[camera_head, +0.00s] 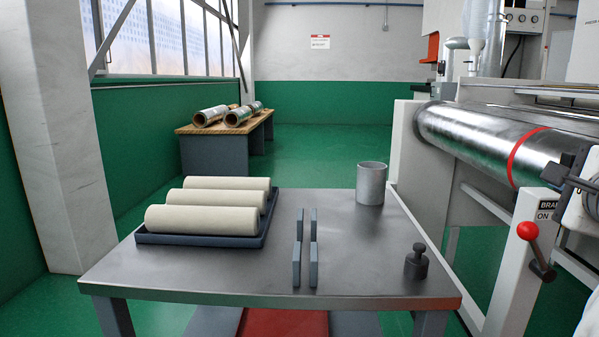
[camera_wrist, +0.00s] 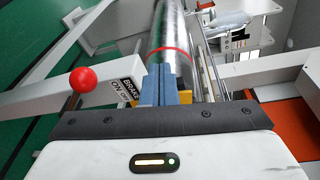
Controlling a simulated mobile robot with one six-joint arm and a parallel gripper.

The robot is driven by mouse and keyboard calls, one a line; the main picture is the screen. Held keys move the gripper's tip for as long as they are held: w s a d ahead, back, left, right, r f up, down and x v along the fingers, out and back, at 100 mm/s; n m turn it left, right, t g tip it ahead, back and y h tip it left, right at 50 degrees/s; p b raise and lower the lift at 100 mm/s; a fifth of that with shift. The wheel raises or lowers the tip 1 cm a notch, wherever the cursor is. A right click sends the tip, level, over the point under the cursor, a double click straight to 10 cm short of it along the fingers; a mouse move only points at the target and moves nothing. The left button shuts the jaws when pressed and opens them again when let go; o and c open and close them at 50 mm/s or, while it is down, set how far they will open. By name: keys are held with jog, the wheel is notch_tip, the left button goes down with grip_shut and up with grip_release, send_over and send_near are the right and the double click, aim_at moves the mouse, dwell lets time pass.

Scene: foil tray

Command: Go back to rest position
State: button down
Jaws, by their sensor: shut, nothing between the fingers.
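My gripper (camera_wrist: 157,86) shows in the wrist view with its two blue-grey fingers together and nothing between them. It points toward a shiny metal roller (camera_wrist: 168,30) with a red band. A brake lever with a red ball knob (camera_wrist: 82,80) stands to the left of the fingers, apart from them. In the head view, the roller (camera_head: 470,140) and the red knob (camera_head: 528,231) are at the right. Part of what looks like my wrist is at the right edge there, cut off by the frame.
A grey metal table (camera_head: 330,270) holds a dark blue tray (camera_head: 200,240) with several cream rolls, two pairs of upright grey plates (camera_head: 305,265), a grey cup (camera_head: 371,185) and a dark weight (camera_head: 416,264). A wooden-topped bench (camera_head: 225,125) stands behind. Green floor is open between.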

jog(key=w+a+f+n+g+y+p, duration=0.1)
jog(key=a+n+g+y+p, duration=0.3)
jog(key=a+n+p, duration=0.35)
jog(key=w+a+f+n+g+y+p, duration=0.1)
jog(key=w+a+n+g+y+p, duration=0.2)
jog(key=a+p, duration=0.65)
jog(key=s+a+r+n+g+h+p, duration=0.1)
jog(key=s+a+n+g+h+p, duration=0.1)
jog(key=s+a+n+g+p, duration=0.4)
jog(key=s+a+n+p, duration=0.5)
jog(key=n+p, duration=0.2)
jog(key=p, duration=0.1)
jog(key=shift+s+a+r, duration=0.15)
jog(key=shift+s+a, duration=0.05)
jog(key=shift+a, duration=0.05)
